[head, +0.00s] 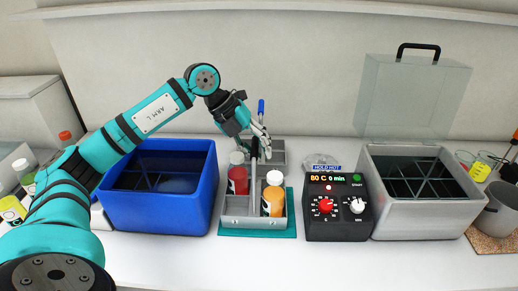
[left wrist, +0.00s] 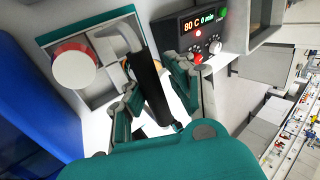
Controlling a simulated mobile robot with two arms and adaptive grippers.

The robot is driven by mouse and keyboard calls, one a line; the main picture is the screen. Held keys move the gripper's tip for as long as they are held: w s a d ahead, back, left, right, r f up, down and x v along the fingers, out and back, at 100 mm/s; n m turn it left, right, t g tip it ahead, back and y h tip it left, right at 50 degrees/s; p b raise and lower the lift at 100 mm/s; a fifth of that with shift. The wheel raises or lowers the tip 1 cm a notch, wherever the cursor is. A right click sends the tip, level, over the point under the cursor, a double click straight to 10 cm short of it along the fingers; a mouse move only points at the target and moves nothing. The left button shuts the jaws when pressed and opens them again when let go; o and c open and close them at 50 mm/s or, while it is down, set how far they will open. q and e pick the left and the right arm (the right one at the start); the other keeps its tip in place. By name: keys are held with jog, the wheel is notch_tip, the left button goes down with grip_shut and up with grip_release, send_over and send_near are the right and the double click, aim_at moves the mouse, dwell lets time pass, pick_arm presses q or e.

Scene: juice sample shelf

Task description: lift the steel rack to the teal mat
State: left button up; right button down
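The steel rack (head: 236,221) stands on the teal mat (head: 257,233), whose edge shows around its front and side. It holds a red juice bottle (head: 237,181) and an orange juice bottle (head: 273,200), both white-capped. The rack's upright handle (head: 254,152) has a dark grip. My left gripper (head: 263,143) is at the top of this handle. In the left wrist view its fingers (left wrist: 157,90) are apart, with the black grip (left wrist: 150,82) between them, nearer one finger. Contact there is unclear. The rack (left wrist: 103,45) and one white cap (left wrist: 75,69) also show there. My right gripper is out of view.
A blue bath (head: 160,212) stands left of the mat. A black control box (head: 337,222) reading 80 C and a steel bath (head: 418,218) with its clear lid (head: 412,95) raised stand right. A grey holder (head: 277,150) is behind the rack. The front counter is clear.

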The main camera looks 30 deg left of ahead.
pick_arm(q)
jog(key=shift+o, duration=1.1)
jog(key=shift+d+f, duration=0.1)
jog(key=shift+f, duration=0.05)
jog(key=v, duration=0.8)
